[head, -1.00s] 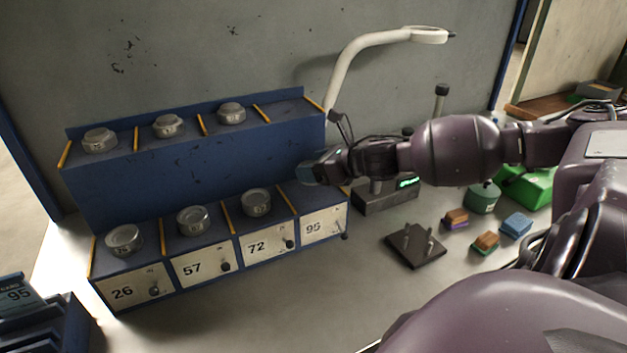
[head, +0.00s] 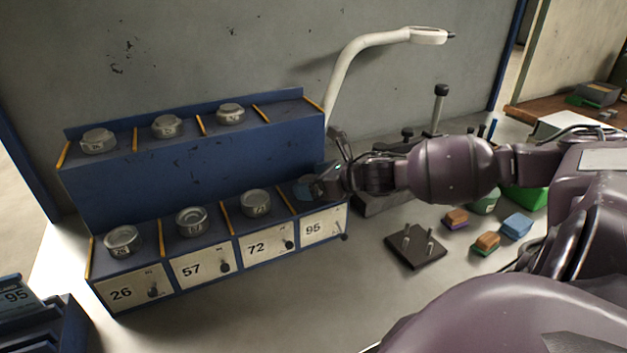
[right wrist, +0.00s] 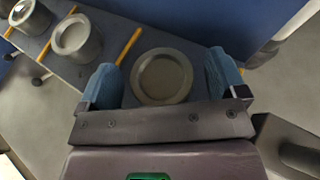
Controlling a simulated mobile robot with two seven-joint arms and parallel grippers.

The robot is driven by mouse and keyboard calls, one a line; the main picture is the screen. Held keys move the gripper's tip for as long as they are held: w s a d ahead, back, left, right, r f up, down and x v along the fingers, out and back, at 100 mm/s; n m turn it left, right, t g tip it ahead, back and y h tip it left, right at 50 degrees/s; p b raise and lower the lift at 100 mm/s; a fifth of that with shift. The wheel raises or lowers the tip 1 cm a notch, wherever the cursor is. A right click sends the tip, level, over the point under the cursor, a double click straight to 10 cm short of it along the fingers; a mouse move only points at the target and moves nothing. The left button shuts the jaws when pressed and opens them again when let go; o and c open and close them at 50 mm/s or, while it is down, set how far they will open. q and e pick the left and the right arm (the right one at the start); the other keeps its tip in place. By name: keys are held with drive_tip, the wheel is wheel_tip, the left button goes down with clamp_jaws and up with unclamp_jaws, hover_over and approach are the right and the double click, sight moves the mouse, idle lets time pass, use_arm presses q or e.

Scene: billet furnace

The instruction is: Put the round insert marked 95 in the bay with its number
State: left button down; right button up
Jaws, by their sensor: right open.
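A round grey metal insert (right wrist: 162,76) stands in the rightmost lower bay, right of a yellow divider in the right wrist view. No number can be read on it there. That bay's front plate (head: 322,227) is marked 95. My left gripper is not in view.
Other inserts stand in the lower bays marked 26 (head: 121,239), 57 (head: 191,221) and 72 (head: 256,203). Three more inserts are on the upper shelf, whose right bay is empty. A dark peg plate (head: 415,246) and coloured blocks (head: 486,243) lie to the right.

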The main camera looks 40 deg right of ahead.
drive_tip(key=shift+v, duration=0.9)
drive_tip(key=shift+p+v, duration=1)
drive_tip(key=shift+v, duration=1.4)
drive_tip(key=p+v, duration=0.2)
drive_tip(key=v, duration=0.3)
drive_tip(key=shift+s+r, duration=0.15)
drive_tip(key=shift+s, duration=0.05)
